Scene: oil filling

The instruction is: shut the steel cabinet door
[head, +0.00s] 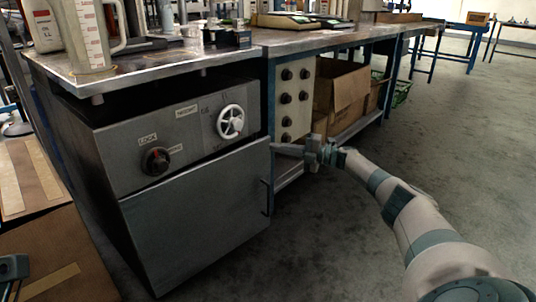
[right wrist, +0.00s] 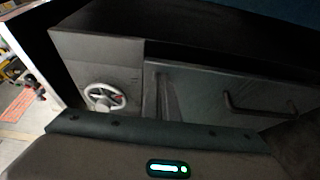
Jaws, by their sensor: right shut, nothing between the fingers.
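The steel cabinet (head: 120,150) stands under the left end of the bench.
A measuring jug (head: 88,35) stands on the bench top. Cardboard boxes (head: 340,88) sit on the bench's lower shelf. A carton (head: 50,250) is at lower left. The floor at right is clear.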

